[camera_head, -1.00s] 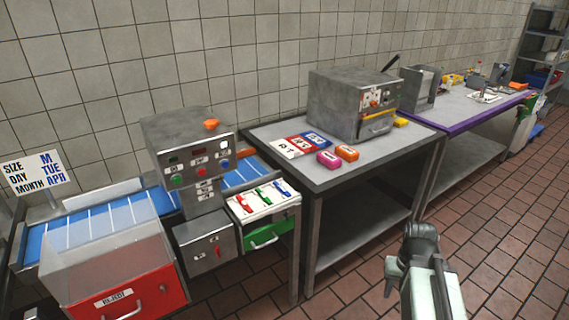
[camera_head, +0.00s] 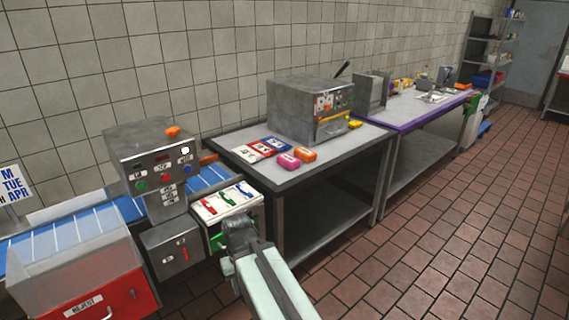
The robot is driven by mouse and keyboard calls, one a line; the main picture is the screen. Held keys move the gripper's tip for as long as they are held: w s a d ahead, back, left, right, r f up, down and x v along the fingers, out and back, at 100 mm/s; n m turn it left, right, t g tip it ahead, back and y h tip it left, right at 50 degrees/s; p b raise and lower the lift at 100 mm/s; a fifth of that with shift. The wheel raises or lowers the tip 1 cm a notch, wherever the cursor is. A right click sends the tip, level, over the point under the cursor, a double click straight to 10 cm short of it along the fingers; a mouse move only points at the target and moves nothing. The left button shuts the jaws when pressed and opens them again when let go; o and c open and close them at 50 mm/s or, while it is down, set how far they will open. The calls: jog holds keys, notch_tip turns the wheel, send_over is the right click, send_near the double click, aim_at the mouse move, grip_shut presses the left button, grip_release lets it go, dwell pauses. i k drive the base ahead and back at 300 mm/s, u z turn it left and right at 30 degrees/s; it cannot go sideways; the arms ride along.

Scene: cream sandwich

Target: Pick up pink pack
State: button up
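The pink pack (camera_head: 289,161) lies on the grey metal table (camera_head: 330,161), near its front edge. An orange pack (camera_head: 305,154) lies just to its right. My arm reaches up from the bottom of the view, and its end with my gripper (camera_head: 238,232) is in front of the green-fronted drawer, apart from the pink pack and to its lower left in the picture. The gripper's fingers cannot be made out, so its opening is not clear.
Red and blue cards (camera_head: 264,148) lie left of the packs. A grey machine (camera_head: 306,108) stands behind them. The conveyor (camera_head: 75,232) and control box (camera_head: 150,150) are at left. A purple-edged table (camera_head: 420,118) stands further right. The tiled floor at right is clear.

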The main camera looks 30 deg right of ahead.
aim_at(290, 162)
jog(key=u, duration=0.05)
jog(key=i, duration=0.95)
